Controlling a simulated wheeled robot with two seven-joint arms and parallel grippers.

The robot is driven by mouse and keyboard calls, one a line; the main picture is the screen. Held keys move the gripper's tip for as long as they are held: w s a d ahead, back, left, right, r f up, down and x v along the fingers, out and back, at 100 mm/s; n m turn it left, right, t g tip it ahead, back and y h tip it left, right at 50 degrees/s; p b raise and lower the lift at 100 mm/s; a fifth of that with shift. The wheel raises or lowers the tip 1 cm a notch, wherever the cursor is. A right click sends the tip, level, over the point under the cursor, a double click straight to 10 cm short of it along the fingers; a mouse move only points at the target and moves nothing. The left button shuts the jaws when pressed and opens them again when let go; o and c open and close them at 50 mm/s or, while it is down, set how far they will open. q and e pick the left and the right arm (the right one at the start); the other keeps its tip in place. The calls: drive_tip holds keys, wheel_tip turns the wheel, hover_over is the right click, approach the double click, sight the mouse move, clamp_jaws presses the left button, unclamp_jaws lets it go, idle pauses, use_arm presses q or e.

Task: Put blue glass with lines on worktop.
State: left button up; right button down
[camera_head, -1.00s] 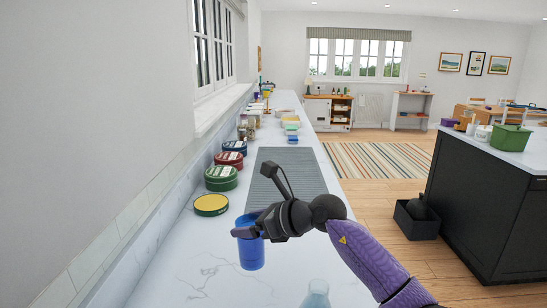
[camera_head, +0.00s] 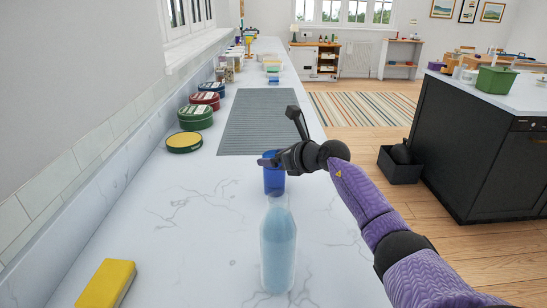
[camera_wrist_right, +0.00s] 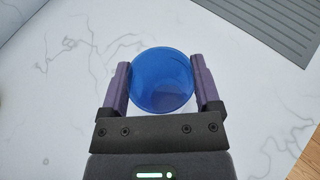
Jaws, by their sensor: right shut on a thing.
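The blue glass (camera_head: 274,180) is between the fingers of my right gripper (camera_head: 272,162), over the white marble worktop (camera_head: 190,225). In the right wrist view the blue glass (camera_wrist_right: 161,80) shows from above, with a purple finger of my right gripper (camera_wrist_right: 162,88) against each side. The gripper is shut on it. I cannot tell whether the base of the glass touches the worktop. Lines on the glass are not clear at this size. My left gripper is not in view.
A pale blue bottle (camera_head: 278,245) stands just in front of the glass. A yellow sponge-like block (camera_head: 107,284) lies at the front left. Round tins (camera_head: 195,117) line the wall. A grey ribbed mat (camera_head: 258,122) lies behind. The worktop left of the glass is clear.

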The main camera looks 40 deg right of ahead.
drive_tip(key=shift+r, duration=0.15)
drive_tip(key=shift+f, duration=0.2)
unclamp_jaws()
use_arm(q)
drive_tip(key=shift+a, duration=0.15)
use_arm(e)
drive_tip(key=shift+r, duration=0.3)
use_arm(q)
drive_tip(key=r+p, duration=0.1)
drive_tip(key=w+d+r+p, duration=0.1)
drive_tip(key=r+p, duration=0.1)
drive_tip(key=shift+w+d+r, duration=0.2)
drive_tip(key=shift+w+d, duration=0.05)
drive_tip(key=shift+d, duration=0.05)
use_arm(e)
drive_tip(key=a+v, duration=0.1)
drive_tip(key=v, duration=1)
drive_tip(key=shift+s+d, duration=0.45)
